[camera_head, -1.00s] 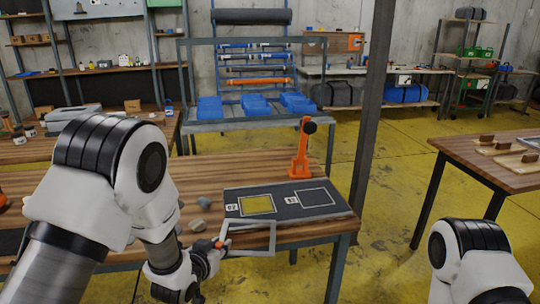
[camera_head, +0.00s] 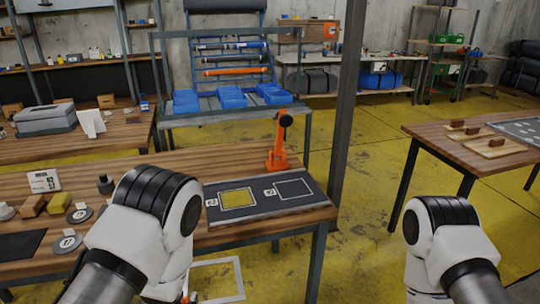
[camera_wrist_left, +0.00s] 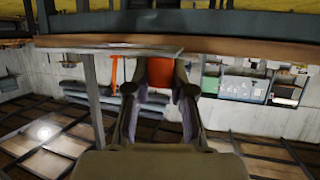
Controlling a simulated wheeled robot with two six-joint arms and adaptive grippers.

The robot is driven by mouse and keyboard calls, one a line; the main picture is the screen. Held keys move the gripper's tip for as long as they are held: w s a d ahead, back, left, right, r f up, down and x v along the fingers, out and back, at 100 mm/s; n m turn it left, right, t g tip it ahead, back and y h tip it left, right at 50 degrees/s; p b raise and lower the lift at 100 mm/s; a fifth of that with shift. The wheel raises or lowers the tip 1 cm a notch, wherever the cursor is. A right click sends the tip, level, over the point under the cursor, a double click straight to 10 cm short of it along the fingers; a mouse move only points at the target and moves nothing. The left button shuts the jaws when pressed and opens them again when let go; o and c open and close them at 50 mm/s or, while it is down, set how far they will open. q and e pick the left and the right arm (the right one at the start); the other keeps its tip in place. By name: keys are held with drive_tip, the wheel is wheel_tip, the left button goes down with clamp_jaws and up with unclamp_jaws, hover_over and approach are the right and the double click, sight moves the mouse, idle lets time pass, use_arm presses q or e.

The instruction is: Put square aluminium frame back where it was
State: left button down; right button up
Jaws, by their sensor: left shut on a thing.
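The square aluminium frame (camera_head: 239,278) is a thin light-grey open square. It hangs in front of the table's front edge, lower than the tabletop, at the bottom of the head view. My left gripper (camera_wrist_left: 160,98) is shut on an orange-red part at the frame's side; in the head view my forearm mostly hides this grip. A dark mat (camera_head: 254,219) lies on the table with two outlined squares.
An orange upright device (camera_head: 278,150) stands behind the mat on the wooden table. A yellow block (camera_head: 59,203), a brown block (camera_head: 32,206) and grey discs lie at the left. A dark post (camera_head: 347,120) rises beyond the table's right end.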

use_arm(q)
drive_tip(key=shift+w, duration=0.15)
drive_tip(key=w+r+b, duration=0.1)
drive_tip(key=w+r, duration=0.1)
drive_tip(key=w, duration=0.2)
drive_tip(key=w+r+m+h+b, duration=0.1)
drive_tip(key=w+r, duration=0.2)
drive_tip(key=w, duration=0.2)
drive_tip(key=w+d+r+h+b, duration=0.1)
drive_tip(key=w+r, duration=0.1)
drive_tip(key=w, duration=0.2)
drive_tip(key=shift+w+d+r+m+b, duration=0.1)
drive_tip(key=shift+w+r+m+b, duration=0.05)
drive_tip(key=shift+w+m+b, duration=0.25)
drive_tip(key=shift+w+r, duration=0.1)
drive_tip(key=shift+r, duration=0.25)
